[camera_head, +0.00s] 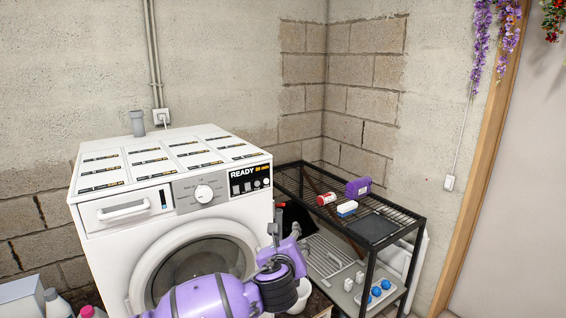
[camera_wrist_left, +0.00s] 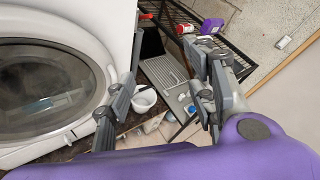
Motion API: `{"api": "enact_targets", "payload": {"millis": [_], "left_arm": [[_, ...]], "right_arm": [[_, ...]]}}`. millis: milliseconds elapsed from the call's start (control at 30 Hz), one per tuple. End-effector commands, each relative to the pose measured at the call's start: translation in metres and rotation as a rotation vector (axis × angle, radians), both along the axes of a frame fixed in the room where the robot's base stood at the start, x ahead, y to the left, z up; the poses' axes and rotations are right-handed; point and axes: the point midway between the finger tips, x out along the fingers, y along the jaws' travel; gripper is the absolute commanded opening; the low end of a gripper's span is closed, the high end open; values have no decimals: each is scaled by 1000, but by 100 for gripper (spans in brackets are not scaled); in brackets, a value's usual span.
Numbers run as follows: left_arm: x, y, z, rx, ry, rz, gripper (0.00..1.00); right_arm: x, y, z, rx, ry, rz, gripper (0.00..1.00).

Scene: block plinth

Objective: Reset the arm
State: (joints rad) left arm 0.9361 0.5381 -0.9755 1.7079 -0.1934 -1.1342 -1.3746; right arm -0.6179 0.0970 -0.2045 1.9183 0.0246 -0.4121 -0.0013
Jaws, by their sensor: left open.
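My left arm, purple with dark joints, comes in at the bottom of the head view. Its gripper (camera_head: 284,232) is in front of the right side of the washing machine (camera_head: 92,232), near the black rack. In the left wrist view, the two grey fingers of the gripper (camera_wrist_left: 168,60) stand wide apart with nothing between them. The washer door shows to their left, and a white bowl (camera_wrist_left: 144,100) appears beyond the left finger. My right gripper is in neither view.
A black wire rack (camera_head: 368,255) stands right of the washer. It holds a purple box (camera_head: 358,187), a red-and-white can (camera_head: 326,199) and a white-and-blue item (camera_head: 347,209). Bottles (camera_head: 57,303) stand at lower left.

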Motion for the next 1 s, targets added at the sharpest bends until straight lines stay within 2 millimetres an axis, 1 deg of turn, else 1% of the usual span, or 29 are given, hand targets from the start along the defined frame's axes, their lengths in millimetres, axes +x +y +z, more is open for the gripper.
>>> {"api": "enact_targets", "payload": {"millis": [33, 133, 200, 233, 300, 367, 400, 467, 500, 567, 600, 667, 700, 733, 767, 800, 867, 900, 1000], "left_arm": [[-16, -11, -25, -203, 68, 7, 50], [-46, -28, -59, -650, 208, 59, 50], [-67, -32, -81, -946, 306, 124, 50], [-76, -32, -89, -1065, 344, 155, 50], [-96, -26, -108, -1323, 424, 242, 50], [-113, -16, -124, -1525, 480, 324, 50], [-124, -7, -135, -1649, 508, 382, 50], [-142, 9, -152, -1823, 538, 475, 50], [-154, 22, -164, -1929, 549, 539, 50], [-175, 43, -183, -2069, 551, 637, 50], [-190, 59, -197, -2150, 544, 704, 50], [-215, 84, -218, -2248, 517, 805, 50], [-235, 101, -234, -2297, 493, 875, 50], [-250, 114, -245, -2323, 472, 925, 50], [-266, 126, -257, -2339, 450, 976, 50], [-288, 141, -271, -2348, 423, 1040, 50], [-319, 160, -292, -2350, 385, 1135, 50], [-340, 171, -304, -2345, 365, 1195, 50], [-386, 189, -327, -2327, 328, 1314, 50]], "right_arm": [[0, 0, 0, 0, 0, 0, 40], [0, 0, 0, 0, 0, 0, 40], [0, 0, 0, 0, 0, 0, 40], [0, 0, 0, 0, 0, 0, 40], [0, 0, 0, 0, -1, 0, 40], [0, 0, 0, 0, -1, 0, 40], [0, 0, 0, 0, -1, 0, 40], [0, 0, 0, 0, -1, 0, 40], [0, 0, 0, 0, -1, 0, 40], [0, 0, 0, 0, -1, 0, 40], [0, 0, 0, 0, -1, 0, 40], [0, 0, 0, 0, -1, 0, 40], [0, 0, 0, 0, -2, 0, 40], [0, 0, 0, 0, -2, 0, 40], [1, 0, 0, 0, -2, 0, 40], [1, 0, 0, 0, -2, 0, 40], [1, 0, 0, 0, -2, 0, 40], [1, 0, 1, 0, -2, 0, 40], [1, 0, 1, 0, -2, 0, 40]]}}
